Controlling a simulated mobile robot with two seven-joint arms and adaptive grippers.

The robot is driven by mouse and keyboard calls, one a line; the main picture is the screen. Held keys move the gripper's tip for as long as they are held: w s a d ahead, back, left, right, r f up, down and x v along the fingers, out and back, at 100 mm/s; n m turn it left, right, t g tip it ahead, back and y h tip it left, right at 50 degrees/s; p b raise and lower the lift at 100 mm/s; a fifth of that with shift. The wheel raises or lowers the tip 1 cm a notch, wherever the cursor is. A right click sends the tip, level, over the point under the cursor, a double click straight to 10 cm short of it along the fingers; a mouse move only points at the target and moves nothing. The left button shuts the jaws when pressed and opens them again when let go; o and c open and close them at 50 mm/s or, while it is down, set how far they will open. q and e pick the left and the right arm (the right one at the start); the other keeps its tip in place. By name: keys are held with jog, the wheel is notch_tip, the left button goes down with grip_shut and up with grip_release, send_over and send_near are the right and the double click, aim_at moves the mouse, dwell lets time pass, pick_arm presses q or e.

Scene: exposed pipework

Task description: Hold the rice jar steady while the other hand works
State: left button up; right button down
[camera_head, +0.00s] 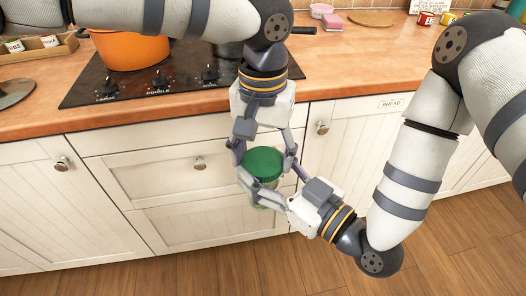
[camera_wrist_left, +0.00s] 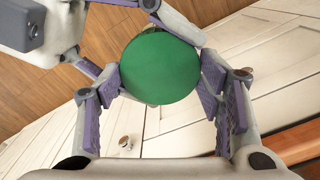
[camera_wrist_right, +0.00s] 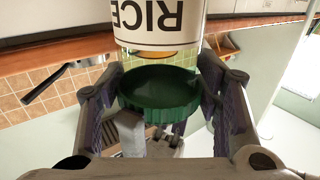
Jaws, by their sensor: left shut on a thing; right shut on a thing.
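The rice jar (camera_head: 262,192) is held off the floor in front of the cabinets, mostly hidden by the grippers. It has a round green lid (camera_head: 265,163). The right wrist view shows its white RICE label (camera_wrist_right: 155,22) upside down, with clear glass near the lid. My left gripper (camera_head: 265,158) reaches down from above, with its fingers shut on opposite sides of the lid. The left wrist view shows the lid (camera_wrist_left: 160,68) face-on between these fingers. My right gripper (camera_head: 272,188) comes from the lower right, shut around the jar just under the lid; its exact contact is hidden.
Behind the jar are white cabinet drawers (camera_head: 185,170) with knobs. The wooden counter (camera_head: 40,122) carries a black stove (camera_head: 185,85) with an orange pot (camera_head: 130,50). The wooden floor (camera_head: 330,275) below is clear.

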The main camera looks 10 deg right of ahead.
pick_arm(q)
jog(key=o, duration=1.2)
jog(key=shift+o, duration=0.2)
jog(key=shift+r, duration=2.25)
